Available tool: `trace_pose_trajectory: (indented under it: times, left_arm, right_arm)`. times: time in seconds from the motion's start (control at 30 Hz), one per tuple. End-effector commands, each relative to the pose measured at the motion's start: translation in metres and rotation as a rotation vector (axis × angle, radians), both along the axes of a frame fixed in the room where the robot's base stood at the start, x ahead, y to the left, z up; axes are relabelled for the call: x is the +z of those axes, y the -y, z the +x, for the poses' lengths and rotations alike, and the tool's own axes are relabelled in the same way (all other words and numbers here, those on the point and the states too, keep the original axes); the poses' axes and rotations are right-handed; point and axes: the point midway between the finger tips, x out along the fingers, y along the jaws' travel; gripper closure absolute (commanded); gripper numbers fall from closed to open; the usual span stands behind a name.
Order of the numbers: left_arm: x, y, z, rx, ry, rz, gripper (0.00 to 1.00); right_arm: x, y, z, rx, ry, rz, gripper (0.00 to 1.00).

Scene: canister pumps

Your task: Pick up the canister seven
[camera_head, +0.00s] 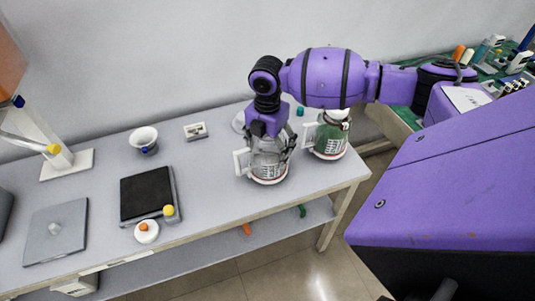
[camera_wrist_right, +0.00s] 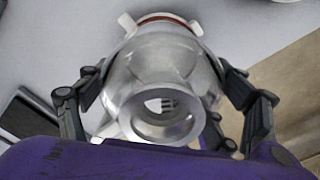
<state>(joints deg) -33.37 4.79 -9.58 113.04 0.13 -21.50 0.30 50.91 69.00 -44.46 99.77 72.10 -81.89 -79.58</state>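A clear canister (camera_head: 268,163) with a white handle on its left side and a red ring near its base stands on the grey table's right part. Its number cannot be read. My right gripper (camera_head: 270,145) comes down over it from above. In the right wrist view the two black fingers (camera_wrist_right: 161,72) are spread on either side of the canister (camera_wrist_right: 163,88), close to its wall; firm contact cannot be made out. A second canister (camera_head: 328,140), with green contents, stands just to the right, partly under my arm. My left gripper is not in view.
A green bench (camera_head: 400,112) with bottles stands at the right.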

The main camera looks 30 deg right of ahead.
Motion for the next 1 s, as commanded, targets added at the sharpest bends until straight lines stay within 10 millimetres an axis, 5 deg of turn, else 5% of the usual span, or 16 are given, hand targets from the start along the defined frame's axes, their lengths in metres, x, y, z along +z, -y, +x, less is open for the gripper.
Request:
trace_pose_trajectory:
  times: [0.3,0.67,1.0]
  left_arm:
    - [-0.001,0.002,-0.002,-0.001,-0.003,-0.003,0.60]
    - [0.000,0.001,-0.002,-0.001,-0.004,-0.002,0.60]
    - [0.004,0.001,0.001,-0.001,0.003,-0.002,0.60]
  right_arm:
    - [0.001,0.000,0.000,0.000,0.001,0.000,0.65]
    - [0.007,0.000,0.001,0.000,0.003,0.001,0.65]
    - [0.057,-0.013,-0.014,0.005,0.005,0.001,0.65]
